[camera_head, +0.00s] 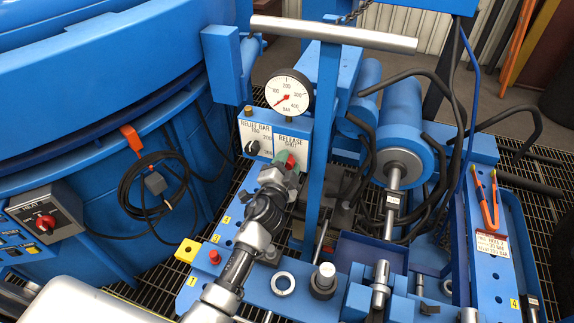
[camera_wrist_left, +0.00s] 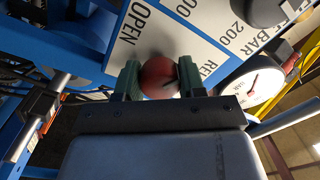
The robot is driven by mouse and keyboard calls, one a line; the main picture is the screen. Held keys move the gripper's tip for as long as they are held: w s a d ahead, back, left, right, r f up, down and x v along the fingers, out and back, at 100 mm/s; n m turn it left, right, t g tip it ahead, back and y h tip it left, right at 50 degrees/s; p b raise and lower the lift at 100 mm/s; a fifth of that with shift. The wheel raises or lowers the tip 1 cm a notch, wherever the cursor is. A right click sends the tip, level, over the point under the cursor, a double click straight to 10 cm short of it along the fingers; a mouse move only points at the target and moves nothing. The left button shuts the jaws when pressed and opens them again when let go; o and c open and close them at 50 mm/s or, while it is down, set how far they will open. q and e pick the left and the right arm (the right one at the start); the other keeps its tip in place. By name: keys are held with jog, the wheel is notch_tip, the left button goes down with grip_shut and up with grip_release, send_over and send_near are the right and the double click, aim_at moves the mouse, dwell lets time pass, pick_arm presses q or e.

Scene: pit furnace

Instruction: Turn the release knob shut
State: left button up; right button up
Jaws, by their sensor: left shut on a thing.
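The release knob (camera_wrist_left: 158,78) is round and red, on a white panel (camera_head: 287,146) marked RELEASE. In the wrist view the word OPEN shows on the panel beside it. My left gripper (camera_wrist_left: 158,82) has its two green-padded fingers on either side of the knob and is shut on it. In the head view the gripper (camera_head: 286,163) reaches the panel from below, and the red knob (camera_head: 291,160) shows partly at its fingertips. The fingers hide part of the knob, so its exact setting is unclear. My right gripper is not in view.
A black relief knob (camera_head: 252,147) sits left of the release knob. A pressure gauge (camera_head: 289,92) stands above, its needle to the lower left. A blue post with a silver crossbar (camera_head: 333,35) rises close on the right. Blue cylinders (camera_head: 403,130) and hoses stand further right.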

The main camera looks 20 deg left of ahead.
pick_arm(q)
jog(key=m, duration=0.6)
jog(key=shift+m+b, duration=0.4)
jog(key=m, duration=0.6)
jog(key=shift+f+h, duration=0.1)
jog(key=shift+h, duration=0.2)
jog(key=o, duration=0.9)
jog(key=shift+s, duration=0.1)
jog(key=s, duration=1)
jog(key=shift+s+a+f, duration=0.2)
jog(key=shift+s+a, duration=0.05)
jog(key=shift+s, duration=0.1)
